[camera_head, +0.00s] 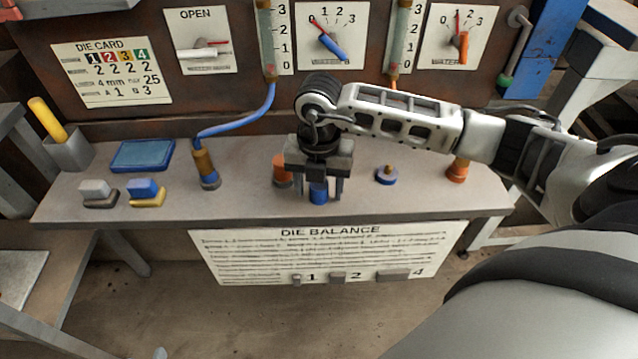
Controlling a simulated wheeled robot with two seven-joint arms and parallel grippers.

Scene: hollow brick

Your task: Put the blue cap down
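The blue cap (318,193) is a short blue cylinder between the fingers of my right gripper (318,184), near the front middle of the grey bench (235,205). The fingers point down and appear shut on the cap's sides. The cap's top is hidden by the gripper. It is low over the bench top; I cannot tell whether its underside touches. My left gripper is not in view.
An orange cylinder (281,168) stands close left of the gripper, partly hidden. A blue disc with a brass stub (386,176) sits to the right. A hose fitting (206,168), blue tray (142,155) and small blocks (146,190) stand left. The bench's front edge is close.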

